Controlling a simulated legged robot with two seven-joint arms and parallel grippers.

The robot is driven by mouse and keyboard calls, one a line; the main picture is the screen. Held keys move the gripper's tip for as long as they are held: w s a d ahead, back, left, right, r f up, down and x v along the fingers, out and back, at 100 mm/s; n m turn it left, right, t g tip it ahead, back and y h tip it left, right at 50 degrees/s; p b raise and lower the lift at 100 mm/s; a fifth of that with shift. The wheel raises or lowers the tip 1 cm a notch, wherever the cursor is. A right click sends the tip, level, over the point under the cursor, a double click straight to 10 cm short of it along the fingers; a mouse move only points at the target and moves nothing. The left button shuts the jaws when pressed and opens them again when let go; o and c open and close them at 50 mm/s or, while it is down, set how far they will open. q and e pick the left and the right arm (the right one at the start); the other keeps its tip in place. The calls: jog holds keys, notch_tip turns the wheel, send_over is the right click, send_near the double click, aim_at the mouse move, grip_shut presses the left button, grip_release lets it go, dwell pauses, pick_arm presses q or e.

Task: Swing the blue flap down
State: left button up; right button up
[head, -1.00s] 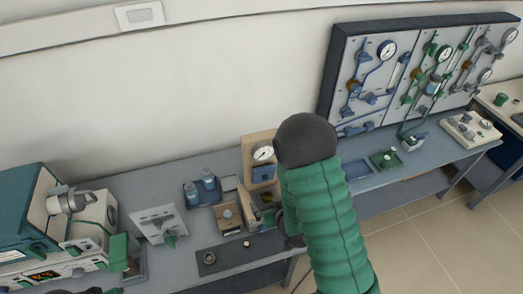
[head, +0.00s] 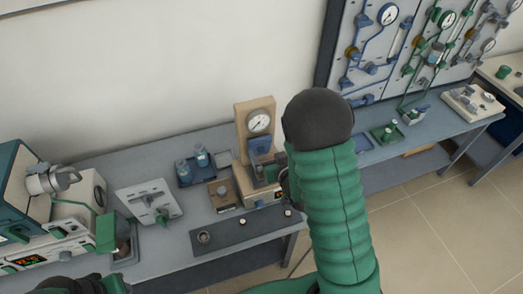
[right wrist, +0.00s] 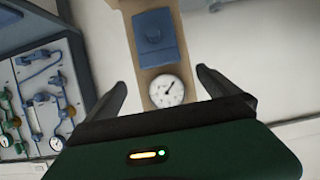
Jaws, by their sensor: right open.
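The blue flap (head: 260,146) is on the front of an upright wooden stand (head: 241,127), below a round white gauge (head: 259,122). In the right wrist view the picture is turned over, so the blue flap (right wrist: 153,36), with a small blue knob, shows above the gauge (right wrist: 166,91). My right gripper (right wrist: 160,80) is open and empty, its fingers spread either side of the stand in that picture, with no visible contact. In the head view my green right arm hides most of this gripper. A dark part of my left arm shows at the bottom left; its jaws cannot be made out.
A blue tray with bottles (head: 198,168) and a small brown box (head: 222,194) stand left of the stand. A dark mat (head: 225,239) lies in front. A grey panel device (head: 150,205) and furnaces (head: 40,240) are further left. A gauge board (head: 400,50) stands at the right.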

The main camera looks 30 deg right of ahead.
aim_at(261, 139)
jog(key=p+x, duration=0.1)
jog(key=x, duration=0.8)
jog(key=shift+w, duration=0.25)
pick_arm(q)
jog(key=shift+f, duration=0.1)
pick_arm(e)
jog(key=shift+s, duration=0.1)
pick_arm(q)
jog(key=shift+s, duration=0.1)
pick_arm(e)
jog(key=shift+d+r, duration=0.1)
jog(key=shift+c, duration=0.3)
